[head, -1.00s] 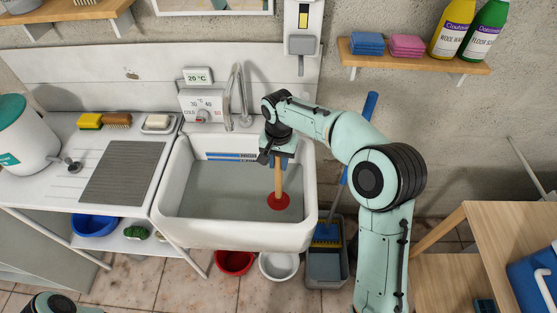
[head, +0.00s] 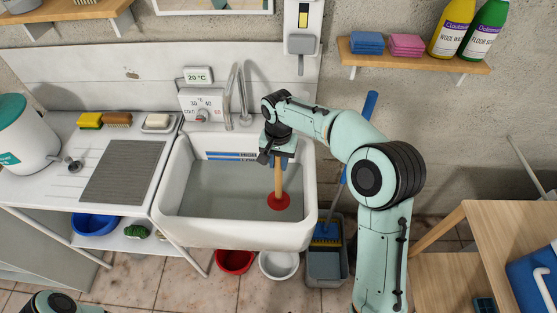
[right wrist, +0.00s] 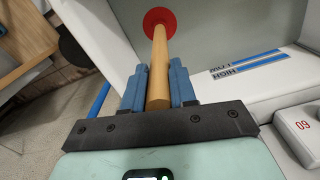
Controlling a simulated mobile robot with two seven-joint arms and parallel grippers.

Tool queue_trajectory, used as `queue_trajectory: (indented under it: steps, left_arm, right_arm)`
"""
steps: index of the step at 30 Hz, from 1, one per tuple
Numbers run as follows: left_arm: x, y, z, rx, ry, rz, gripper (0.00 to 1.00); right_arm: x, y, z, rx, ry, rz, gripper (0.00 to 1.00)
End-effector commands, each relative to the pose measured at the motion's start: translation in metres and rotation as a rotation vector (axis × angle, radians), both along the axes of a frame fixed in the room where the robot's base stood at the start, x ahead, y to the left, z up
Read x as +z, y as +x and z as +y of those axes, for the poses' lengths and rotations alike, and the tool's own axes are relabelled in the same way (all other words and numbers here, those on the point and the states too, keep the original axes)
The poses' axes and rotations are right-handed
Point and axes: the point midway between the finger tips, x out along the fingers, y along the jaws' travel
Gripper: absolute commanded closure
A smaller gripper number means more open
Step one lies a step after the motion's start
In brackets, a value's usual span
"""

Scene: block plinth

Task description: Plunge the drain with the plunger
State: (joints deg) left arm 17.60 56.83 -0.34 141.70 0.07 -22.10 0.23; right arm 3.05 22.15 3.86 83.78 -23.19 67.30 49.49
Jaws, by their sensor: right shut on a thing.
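The plunger (head: 279,181) has a wooden stick and a red cup (head: 279,201). It stands nearly upright in the white sink (head: 185,220), its cup low in the right half of the basin. My right gripper (head: 277,160) is shut on the upper part of the stick. In the right wrist view the blue fingers of my right gripper (right wrist: 159,85) flank the stick, and the red cup (right wrist: 159,21) lies beyond them. The drain is not visible; it may be hidden under the cup or the greyish water. Only a piece of my left arm shows at the bottom left; its gripper is out of view.
A tap (head: 243,100) and a control box (head: 202,106) stand behind the sink. A draining board (head: 122,172) is to its left. Red (head: 235,262) and white (head: 279,265) bowls and a grey bucket (head: 327,268) sit below. A wooden table (head: 480,215) is at right.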

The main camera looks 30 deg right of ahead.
Motion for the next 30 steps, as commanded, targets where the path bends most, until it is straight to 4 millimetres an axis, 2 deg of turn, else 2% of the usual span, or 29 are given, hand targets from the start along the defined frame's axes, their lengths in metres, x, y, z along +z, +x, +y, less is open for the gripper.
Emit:
queue_trajectory:
  steps: [3,14,30]
  left_arm:
    - [0.004,0.003,0.0,0.0,0.0,-0.003,0.57]
    - [0.004,0.002,0.0,0.0,0.0,-0.002,0.57]
    - [-0.001,-0.001,0.0,0.0,0.0,0.001,0.57]
  right_arm:
    - [0.007,0.001,0.0,0.0,0.0,-0.004,1.0]
    - [0.006,0.001,0.0,0.0,0.0,-0.004,1.0]
    - [-0.004,0.001,0.0,-0.001,-0.001,-0.005,1.0]
